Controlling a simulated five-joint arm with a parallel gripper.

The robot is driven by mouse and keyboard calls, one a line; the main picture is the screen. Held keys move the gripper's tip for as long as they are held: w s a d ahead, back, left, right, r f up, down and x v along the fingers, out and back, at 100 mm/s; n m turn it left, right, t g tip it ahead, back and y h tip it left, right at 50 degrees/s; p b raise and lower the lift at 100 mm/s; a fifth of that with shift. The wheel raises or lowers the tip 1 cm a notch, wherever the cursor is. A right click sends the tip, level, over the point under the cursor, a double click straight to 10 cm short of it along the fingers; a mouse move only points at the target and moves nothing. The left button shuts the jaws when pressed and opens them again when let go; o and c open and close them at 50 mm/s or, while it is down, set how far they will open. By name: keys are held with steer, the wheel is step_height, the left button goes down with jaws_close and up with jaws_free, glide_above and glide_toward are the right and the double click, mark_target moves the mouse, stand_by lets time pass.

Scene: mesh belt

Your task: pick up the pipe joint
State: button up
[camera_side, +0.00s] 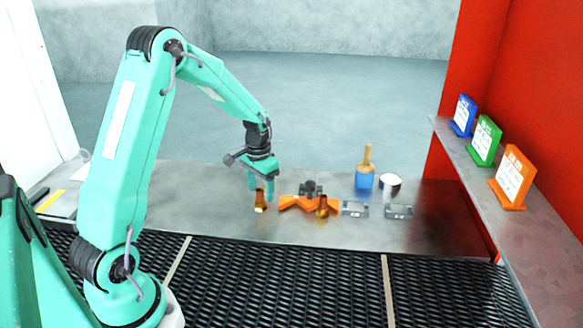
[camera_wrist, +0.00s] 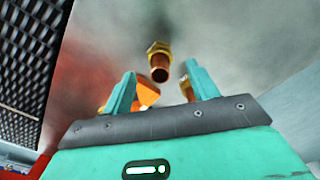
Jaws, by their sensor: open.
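A copper-brown pipe joint with a brass hexagonal collar (camera_wrist: 159,62) shows in the wrist view, ahead of and between my fingertips. In the side view a pipe joint (camera_side: 260,203) stands on the metal table, close below my gripper (camera_side: 260,188). A second, similar pipe joint (camera_side: 322,208) stands to the right, at the orange block. My gripper points down, with its two fingers (camera_wrist: 162,82) apart and nothing between them. A brassy part (camera_wrist: 185,88) is partly hidden by the right finger in the wrist view.
An orange angular block (camera_side: 297,202) and a dark grey part (camera_side: 310,187) lie right of my gripper. Further right are a blue pot with a brush (camera_side: 364,181), a white-topped can (camera_side: 390,183) and grey plates (camera_side: 354,209). A black mesh belt (camera_side: 290,280) runs in front.

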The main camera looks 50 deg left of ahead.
mark_target(260, 200)
steer(key=shift+s+f, duration=0.1)
steer(key=shift+f, duration=2)
steer(key=c, duration=1.2)
